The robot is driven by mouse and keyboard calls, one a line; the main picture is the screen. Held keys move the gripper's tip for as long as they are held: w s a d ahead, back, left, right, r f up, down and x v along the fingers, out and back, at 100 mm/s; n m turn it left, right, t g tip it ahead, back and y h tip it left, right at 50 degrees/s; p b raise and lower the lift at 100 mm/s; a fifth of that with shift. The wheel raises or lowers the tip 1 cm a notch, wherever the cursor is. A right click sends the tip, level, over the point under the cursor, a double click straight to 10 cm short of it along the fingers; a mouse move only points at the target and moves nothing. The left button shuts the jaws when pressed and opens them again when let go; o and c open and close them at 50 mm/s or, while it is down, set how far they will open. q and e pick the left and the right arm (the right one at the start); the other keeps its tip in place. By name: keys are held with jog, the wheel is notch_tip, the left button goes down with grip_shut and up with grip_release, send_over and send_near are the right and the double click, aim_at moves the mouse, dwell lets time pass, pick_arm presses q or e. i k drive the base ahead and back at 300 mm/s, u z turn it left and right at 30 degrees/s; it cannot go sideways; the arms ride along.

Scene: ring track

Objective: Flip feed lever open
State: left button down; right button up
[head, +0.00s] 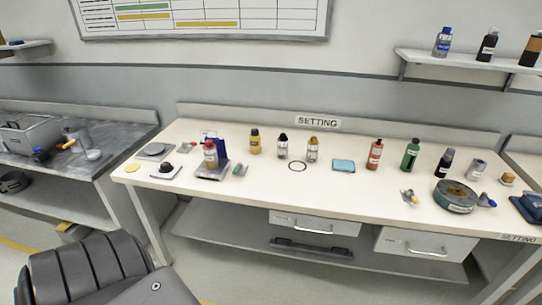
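No part in view can be picked out for certain as the feed lever. Small handled fittings lie on the white table: a red-tipped one (187,147) at the left, a yellow-tipped one (408,196) right of the middle, and a blue-tipped one (487,200) beside a round green device (455,196). The view is too small to tell whether any lever is open. Neither of my grippers is in view.
A grey bench (105,133) stands left. A bottle shelf (470,61) hangs at upper right.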

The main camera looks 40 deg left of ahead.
aim_at(239, 167)
jog(key=u, duration=0.25)
jog(key=i, duration=1)
jog(key=u, duration=0.75)
